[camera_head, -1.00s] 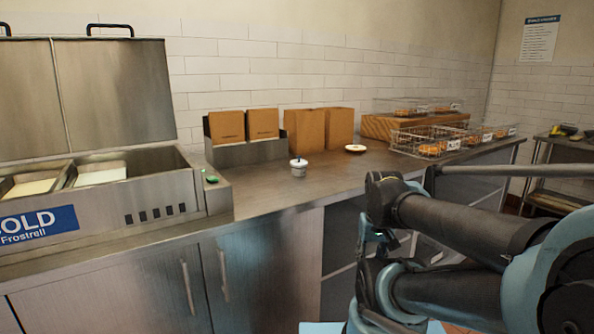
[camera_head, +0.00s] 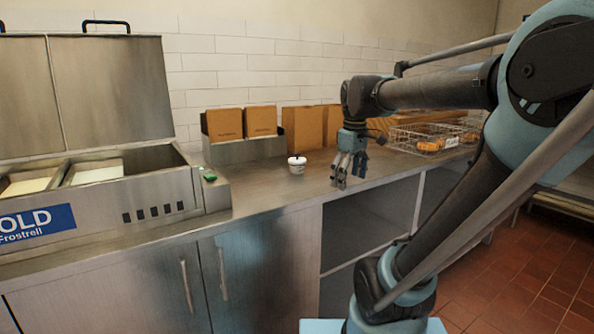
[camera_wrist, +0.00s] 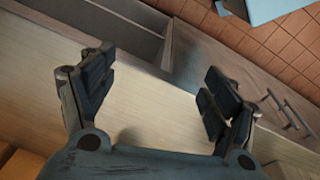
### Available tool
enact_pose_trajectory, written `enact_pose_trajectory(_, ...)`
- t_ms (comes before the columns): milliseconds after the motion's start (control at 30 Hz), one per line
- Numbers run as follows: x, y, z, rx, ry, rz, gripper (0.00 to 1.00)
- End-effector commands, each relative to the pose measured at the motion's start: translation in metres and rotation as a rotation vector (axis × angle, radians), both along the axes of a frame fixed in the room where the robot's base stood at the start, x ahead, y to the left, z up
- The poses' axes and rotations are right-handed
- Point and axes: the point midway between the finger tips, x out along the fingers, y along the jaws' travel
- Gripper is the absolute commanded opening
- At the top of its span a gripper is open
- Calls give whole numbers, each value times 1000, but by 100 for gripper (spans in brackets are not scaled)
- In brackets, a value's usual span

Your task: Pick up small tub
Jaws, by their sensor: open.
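The small tub (camera_head: 297,165) is white with a dark spot on its lid. It stands upright on the steel counter (camera_head: 262,193), near its middle, in the head view. My gripper (camera_head: 340,183) hangs over the counter's front edge, to the right of the tub and apart from it, pointing down. In the wrist view my gripper (camera_wrist: 160,90) is open, with nothing between its fingers. The tub does not show in the wrist view.
A steel cold unit (camera_head: 130,205) with raised lids stands at left. Brown bags (camera_head: 303,129) stand behind the tub. Wire baskets (camera_head: 425,140) of bagels are at right, partly behind my arm. The counter around the tub is clear.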

Motion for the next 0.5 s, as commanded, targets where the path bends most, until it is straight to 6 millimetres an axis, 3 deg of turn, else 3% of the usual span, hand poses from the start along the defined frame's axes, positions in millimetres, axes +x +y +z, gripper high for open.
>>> enact_pose_trajectory(200,60,39,62,-30,27,321,80)
enact_pose_trajectory(500,134,103,128,-62,64,763,80)
